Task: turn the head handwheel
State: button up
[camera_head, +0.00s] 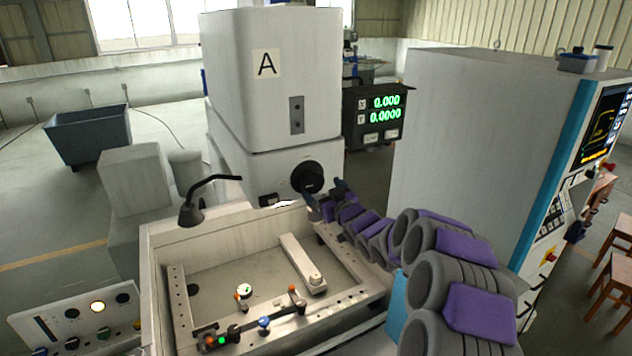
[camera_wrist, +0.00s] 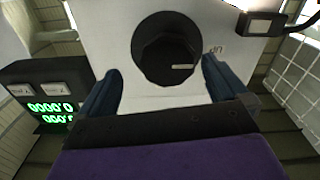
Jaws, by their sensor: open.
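The head handwheel is a round black knob (camera_head: 307,177) low on the front of the white machine head (camera_head: 272,85) marked "A". In the wrist view the handwheel (camera_wrist: 166,50) shows large, with a pale line mark on its lower right face. My gripper (camera_head: 326,196) is just in front of and slightly below the handwheel in the head view. In the wrist view its two blue fingers (camera_wrist: 160,82) are spread apart on either side of the wheel's lower part. The gripper is open and holds nothing. I cannot tell whether a finger touches the wheel.
A digital readout (camera_head: 378,117) hangs right of the head. A lamp on a bent arm (camera_head: 192,213) stands at the left. Below is the open work tank (camera_head: 158,240) with clamps and a bar. A tall grey cabinet (camera_head: 470,130) stands at the right.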

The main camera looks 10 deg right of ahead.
aim_at(315, 185)
jog(key=w+a, duration=0.1)
jog(key=w, duration=0.1)
jog(key=w+a, duration=0.1)
jog(key=w, duration=0.1)
jog(key=shift+a+r+p, duration=0.1)
jog(key=shift+a+p, duration=0.2)
jog(key=shift+p, duration=0.1)
jog(key=shift+w+a, duration=0.25)
jog(key=shift+a, duration=0.15)
jog(key=shift+d, duration=0.75)
jog(key=shift+c, duration=1)
jog(key=shift+a, duration=0.4)
jog(key=c, duration=0.6)
jog(key=shift+c, duration=0.9)
jog(key=shift+d, duration=0.15)
